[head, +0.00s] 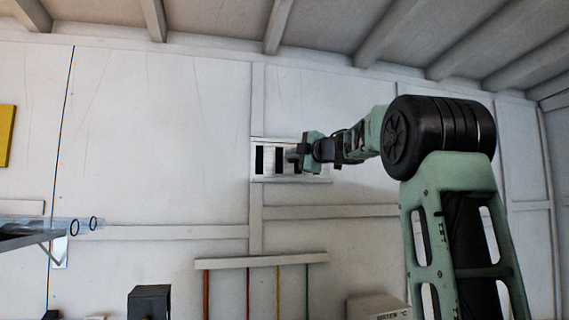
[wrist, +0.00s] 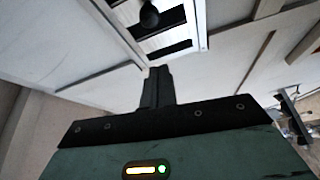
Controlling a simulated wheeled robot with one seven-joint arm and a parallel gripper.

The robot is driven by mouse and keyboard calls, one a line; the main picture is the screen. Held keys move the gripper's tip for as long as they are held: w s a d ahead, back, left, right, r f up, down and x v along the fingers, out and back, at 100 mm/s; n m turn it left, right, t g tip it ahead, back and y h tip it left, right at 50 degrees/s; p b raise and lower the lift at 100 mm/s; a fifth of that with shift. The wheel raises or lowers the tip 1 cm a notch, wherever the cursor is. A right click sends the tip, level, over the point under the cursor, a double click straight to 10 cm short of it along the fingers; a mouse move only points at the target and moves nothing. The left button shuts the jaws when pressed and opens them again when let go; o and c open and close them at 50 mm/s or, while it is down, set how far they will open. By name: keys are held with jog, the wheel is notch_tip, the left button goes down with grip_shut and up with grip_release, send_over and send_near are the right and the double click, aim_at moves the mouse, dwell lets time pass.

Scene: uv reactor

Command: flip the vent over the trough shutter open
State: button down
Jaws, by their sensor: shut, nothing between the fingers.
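The vent (head: 254,178) is a pale metal frame on the white wall, with dark slots between light slats. My arm reaches in from the right, and my gripper (head: 291,154) is in front of the vent's middle, hiding part of it. In the wrist view the vent (wrist: 198,30) fills the top middle, with a round dark knob (wrist: 149,15) in front of its slats. My gripper (wrist: 158,72) shows there with its fingers together and empty, below the knob and apart from it in the picture. Whether it touches the frame I cannot tell.
A rack (head: 262,262) with several coloured rods is below the vent. A shelf (head: 22,240) with clear tubes (head: 85,224) juts in at the left. A dark box (head: 149,302) and a pale box (head: 377,306) are at the bottom.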

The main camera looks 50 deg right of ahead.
jog(key=s, duration=0.2)
jog(key=s+b, duration=0.1)
jog(key=s, duration=0.1)
jog(key=shift+a, duration=0.25)
dwell(0.3)
